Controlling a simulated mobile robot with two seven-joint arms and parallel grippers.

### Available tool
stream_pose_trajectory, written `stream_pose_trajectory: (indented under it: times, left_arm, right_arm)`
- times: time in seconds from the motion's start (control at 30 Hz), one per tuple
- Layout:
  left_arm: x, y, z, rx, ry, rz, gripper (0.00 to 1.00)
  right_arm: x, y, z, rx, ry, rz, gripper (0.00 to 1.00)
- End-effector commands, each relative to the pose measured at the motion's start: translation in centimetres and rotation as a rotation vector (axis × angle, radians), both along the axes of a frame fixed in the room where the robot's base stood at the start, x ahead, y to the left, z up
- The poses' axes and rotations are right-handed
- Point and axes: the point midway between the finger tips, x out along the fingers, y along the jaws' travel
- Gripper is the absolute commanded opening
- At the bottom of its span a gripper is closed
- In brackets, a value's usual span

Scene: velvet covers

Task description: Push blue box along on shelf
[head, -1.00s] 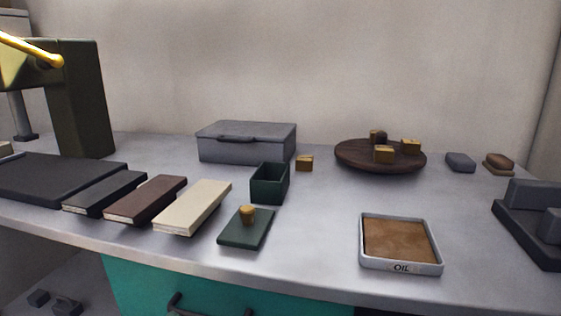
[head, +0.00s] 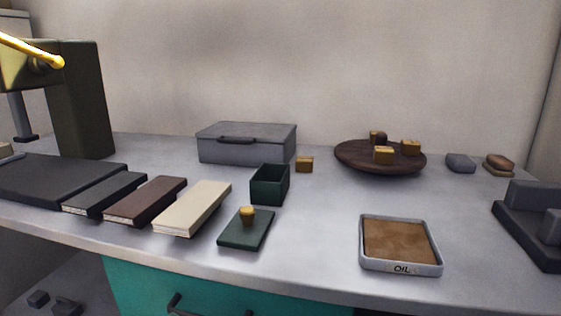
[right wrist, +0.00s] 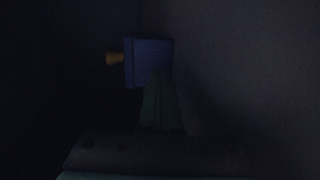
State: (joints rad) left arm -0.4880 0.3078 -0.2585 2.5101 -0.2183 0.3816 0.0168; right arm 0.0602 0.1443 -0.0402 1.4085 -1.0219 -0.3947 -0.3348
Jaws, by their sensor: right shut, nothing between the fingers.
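The blue box (right wrist: 150,62) shows only in the dark right wrist view, above the middle. A small orange-brown knob (right wrist: 115,58) sticks out from its left side. My right gripper (right wrist: 158,84) is shut and empty, its dim greenish fingers reaching up from below to the box's lower right part. I cannot tell whether they touch it. The shelf surface around the box is too dark to make out clearly. Neither gripper shows in the head view, and my left gripper is not in view.
A dark band (right wrist: 150,155) crosses the bottom of the right wrist view. In the head view, the grey worktop (head: 320,235) holds a grey case (head: 245,150), book-like blocks, a green open box (head: 270,185) and an oil tray (head: 400,268). Dark blocks (head: 55,302) lie below at left.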

Motion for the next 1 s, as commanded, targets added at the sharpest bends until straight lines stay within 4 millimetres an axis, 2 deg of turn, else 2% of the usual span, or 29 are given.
stream_pose_trajectory:
  times: [0.37, 0.83, 1.0]
  left_arm:
    - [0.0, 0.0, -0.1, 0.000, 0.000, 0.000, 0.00]
    - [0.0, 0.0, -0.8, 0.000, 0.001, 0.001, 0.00]
    - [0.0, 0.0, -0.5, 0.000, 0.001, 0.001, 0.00]
  right_arm:
    - [0.2, -0.1, 0.0, 0.000, -0.001, 0.000, 0.00]
    - [2.9, -1.1, -0.1, -0.001, -0.001, 0.000, 0.00]
    - [2.2, -0.8, -0.1, 0.000, 0.002, 0.001, 0.00]
